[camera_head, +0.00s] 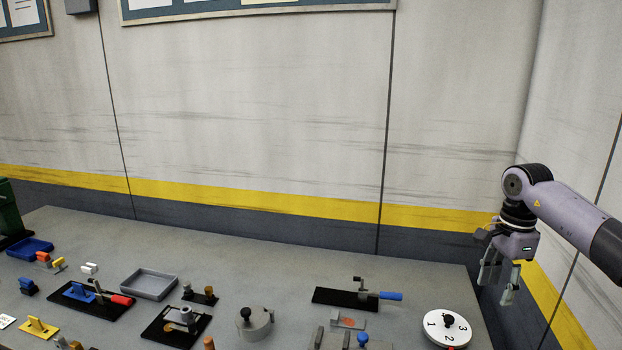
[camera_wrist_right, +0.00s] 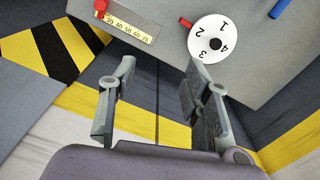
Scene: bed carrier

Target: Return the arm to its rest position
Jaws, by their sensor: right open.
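My right gripper (camera_head: 499,281) is at the right of the head view, past the table's right edge and above table height. Its fingers point down, are apart and hold nothing. My left gripper is in neither view.
A grey table (camera_head: 250,272) carries a white numbered dial (camera_head: 435,330), a blue-handled clamp (camera_head: 345,298), a grey tray (camera_head: 149,284) and a round grey pot (camera_head: 254,324). The wrist view shows a yellow scale (camera_wrist_right: 129,25). The wall stands close behind the table.

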